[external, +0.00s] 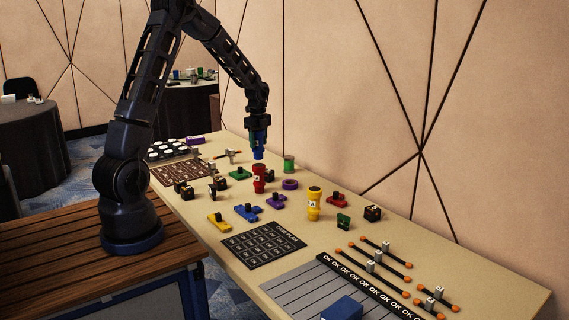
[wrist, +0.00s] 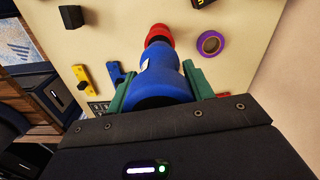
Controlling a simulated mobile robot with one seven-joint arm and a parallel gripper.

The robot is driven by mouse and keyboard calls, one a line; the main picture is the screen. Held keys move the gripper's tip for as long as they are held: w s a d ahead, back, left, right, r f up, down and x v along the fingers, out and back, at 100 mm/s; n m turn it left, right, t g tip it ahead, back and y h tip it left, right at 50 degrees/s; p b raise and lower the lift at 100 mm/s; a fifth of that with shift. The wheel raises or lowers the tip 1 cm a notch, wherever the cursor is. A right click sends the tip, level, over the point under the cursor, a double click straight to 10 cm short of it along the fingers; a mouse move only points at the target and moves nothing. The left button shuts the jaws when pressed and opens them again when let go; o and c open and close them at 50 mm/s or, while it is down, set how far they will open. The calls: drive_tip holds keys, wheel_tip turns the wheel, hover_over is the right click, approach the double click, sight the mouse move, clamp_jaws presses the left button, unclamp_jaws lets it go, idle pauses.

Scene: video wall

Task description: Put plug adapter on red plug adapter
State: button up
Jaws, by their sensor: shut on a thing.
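My gripper (external: 259,135) is shut on a blue plug adapter (external: 259,147), which hangs upright with its narrow end down. In the wrist view the blue adapter (wrist: 163,75) sits between the two green fingers. The red plug adapter (external: 259,178) stands upright on the table, under the blue one. In the wrist view the red adapter (wrist: 159,33) shows just past the blue adapter's narrow end, which partly hides it. In the external view the blue adapter is just above the red one, with a small gap between them.
A yellow adapter (external: 314,205) stands to the right on the long table. A purple tape ring (external: 290,184) and a green cup (external: 289,164) are close to the red adapter. Blue (external: 247,211) and yellow (external: 218,222) pieces lie nearer the front, beside a dark mat (external: 264,245).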

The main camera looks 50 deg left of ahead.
drive_tip(key=shift+f, duration=1.35)
drive_tip(key=shift+f, duration=0.15)
drive_tip(key=o, duration=1)
drive_tip(key=shift+o, duration=0.2)
